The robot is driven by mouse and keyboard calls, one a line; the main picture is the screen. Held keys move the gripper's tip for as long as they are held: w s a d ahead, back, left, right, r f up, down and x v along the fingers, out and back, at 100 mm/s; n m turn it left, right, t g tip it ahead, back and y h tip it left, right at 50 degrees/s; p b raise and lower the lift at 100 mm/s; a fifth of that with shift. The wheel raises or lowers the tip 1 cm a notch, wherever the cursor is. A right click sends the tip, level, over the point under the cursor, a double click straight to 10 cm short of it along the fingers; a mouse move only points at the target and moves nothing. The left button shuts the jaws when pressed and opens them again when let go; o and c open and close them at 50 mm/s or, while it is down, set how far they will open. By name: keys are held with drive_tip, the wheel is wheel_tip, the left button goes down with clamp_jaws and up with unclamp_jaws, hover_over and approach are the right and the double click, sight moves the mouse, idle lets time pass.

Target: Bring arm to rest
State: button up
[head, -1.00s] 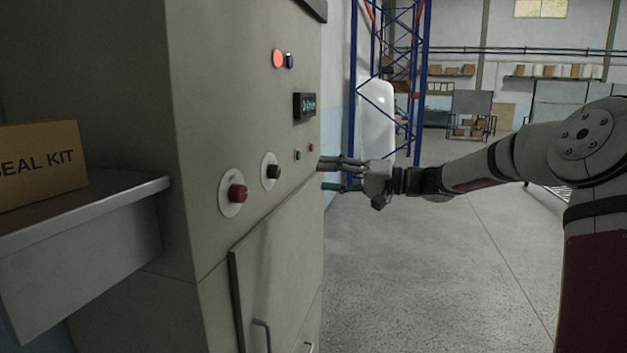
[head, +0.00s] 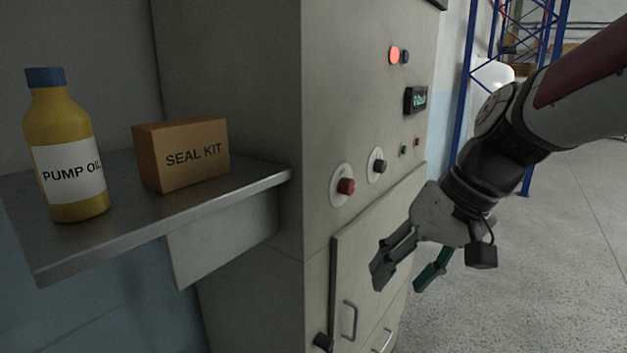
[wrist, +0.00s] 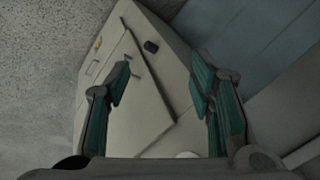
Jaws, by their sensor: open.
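My gripper (head: 405,280) is open and empty in the head view, its fingers pointing down and to the left. It hangs in front of the lower door of the grey control cabinet (head: 245,90), to the right of the door handle (head: 349,320). In the wrist view my gripper (wrist: 165,90) has its two green-padded fingers spread wide, with the cabinet face (wrist: 150,95) seen between and beyond them. Nothing is held between the fingers.
A metal shelf (head: 150,240) at the left carries a yellow pump oil bottle (head: 65,130) and a seal kit box (head: 182,155). A red knob (head: 345,187) and a black knob (head: 379,166) stick out of the cabinet. Open floor (head: 560,260) lies at the right.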

drive_tip(key=s+d+t+h+p, duration=0.1)
drive_tip(key=s+d+h, duration=0.1)
drive_tip(key=s, duration=0.6)
drive_tip(key=s+d+r+t+h+p, duration=0.1)
drive_tip(key=s+d, duration=0.3)
drive_tip(key=s, duration=0.5)
drive_tip(key=shift+s+d+r+m+h+p, duration=0.25)
drive_tip(key=shift+r+m+h+p, duration=0.05)
drive_tip(key=shift+h+p, duration=0.2)
